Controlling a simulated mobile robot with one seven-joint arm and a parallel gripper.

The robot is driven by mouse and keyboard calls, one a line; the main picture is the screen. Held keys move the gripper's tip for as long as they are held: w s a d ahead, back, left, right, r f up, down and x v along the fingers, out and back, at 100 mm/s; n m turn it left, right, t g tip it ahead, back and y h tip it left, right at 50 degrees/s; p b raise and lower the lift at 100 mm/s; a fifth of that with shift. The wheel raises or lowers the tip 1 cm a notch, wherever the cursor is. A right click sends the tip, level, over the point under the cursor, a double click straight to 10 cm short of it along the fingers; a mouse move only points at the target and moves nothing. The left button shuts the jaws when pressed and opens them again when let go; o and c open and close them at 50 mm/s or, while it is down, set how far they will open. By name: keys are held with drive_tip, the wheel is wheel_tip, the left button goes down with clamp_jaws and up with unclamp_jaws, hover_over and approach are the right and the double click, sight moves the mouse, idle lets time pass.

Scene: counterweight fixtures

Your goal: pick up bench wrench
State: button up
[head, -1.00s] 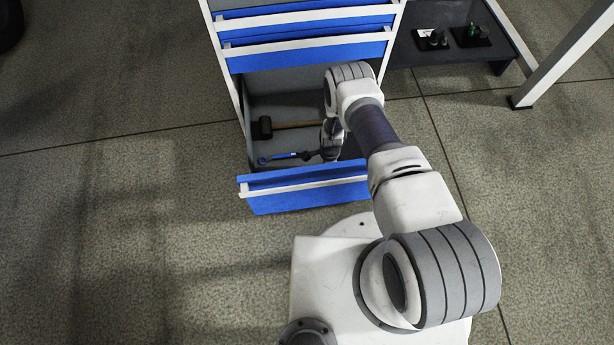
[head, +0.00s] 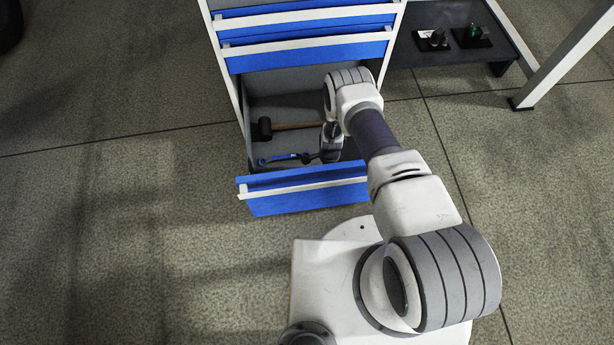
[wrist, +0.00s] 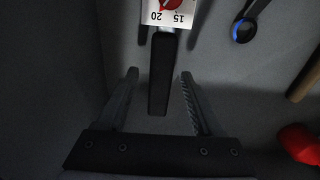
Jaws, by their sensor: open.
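In the head view a long blue and dark tool (head: 285,158), wrench-like with a ring at its left end, lies in the open bottom drawer (head: 310,190). In the wrist view a black handle (wrist: 160,88) with a white, red-marked numbered face at its upper end lies between the fingers of my gripper (wrist: 159,75). My gripper is open, one finger on each side, with gaps to the handle. A dark tool with a blue ring (wrist: 243,31) lies to its right. I cannot tell for certain which of these is the bench wrench. My arm hides the drawer's right part.
A mallet (head: 265,128) with a wooden handle lies farther back in the drawer; a wooden handle (wrist: 306,78) shows at the wrist view's right edge. A red thing (wrist: 300,143) is below it. A drawer wall (wrist: 55,75) runs close on the left. Closed drawers (head: 305,50) stand above.

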idle(0.4)
clamp_jaws()
